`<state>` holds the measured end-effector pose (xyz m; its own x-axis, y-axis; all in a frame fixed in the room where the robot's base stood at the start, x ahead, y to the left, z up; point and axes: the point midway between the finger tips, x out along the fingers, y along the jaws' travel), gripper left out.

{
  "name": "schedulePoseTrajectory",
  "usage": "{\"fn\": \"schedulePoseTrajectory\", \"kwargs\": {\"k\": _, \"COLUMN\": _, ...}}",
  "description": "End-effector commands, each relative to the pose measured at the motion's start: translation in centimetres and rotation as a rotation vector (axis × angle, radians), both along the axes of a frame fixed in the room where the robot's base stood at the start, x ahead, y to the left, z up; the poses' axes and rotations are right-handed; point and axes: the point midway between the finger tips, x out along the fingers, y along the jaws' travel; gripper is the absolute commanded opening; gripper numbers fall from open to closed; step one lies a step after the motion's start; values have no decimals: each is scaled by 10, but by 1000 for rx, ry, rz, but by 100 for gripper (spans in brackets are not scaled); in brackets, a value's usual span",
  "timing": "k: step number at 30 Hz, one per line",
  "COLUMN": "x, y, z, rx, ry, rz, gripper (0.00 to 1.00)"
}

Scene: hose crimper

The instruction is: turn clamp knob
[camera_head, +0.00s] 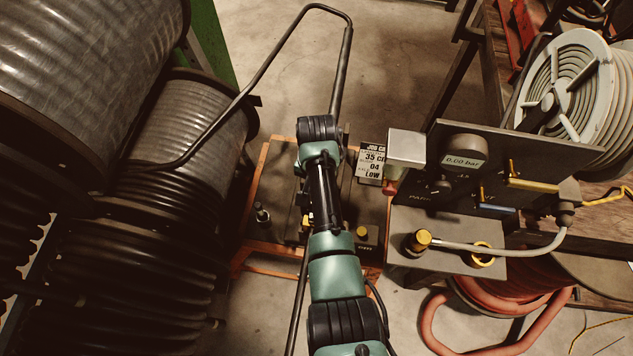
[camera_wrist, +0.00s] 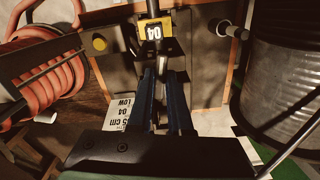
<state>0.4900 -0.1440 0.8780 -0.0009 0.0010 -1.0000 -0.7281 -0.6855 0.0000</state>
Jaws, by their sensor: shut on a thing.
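My gripper (camera_wrist: 165,75) shows in the wrist view with its two blue fingers pointing down at the crimper bench. It is shut on a dark part between the fingers, which looks like the clamp knob (camera_wrist: 163,90); its shape is mostly hidden.
A small upright knob (camera_head: 262,215) and a yellow button (camera_head: 362,232) flank my arm. A job card (camera_head: 371,163) lies close to it. The gauge panel (camera_head: 490,165) stands right, with a red hose (camera_head: 435,325) below. Large hose reels (camera_head: 200,130) crowd the left.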

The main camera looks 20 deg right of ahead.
Motion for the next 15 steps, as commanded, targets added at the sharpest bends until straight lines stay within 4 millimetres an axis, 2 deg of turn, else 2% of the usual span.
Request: {"fn": "schedulePoseTrajectory", "kwargs": {"k": 15, "x": 1, "y": 0, "z": 2, "rx": -1, "ry": -4, "rz": -483, "gripper": 0}}
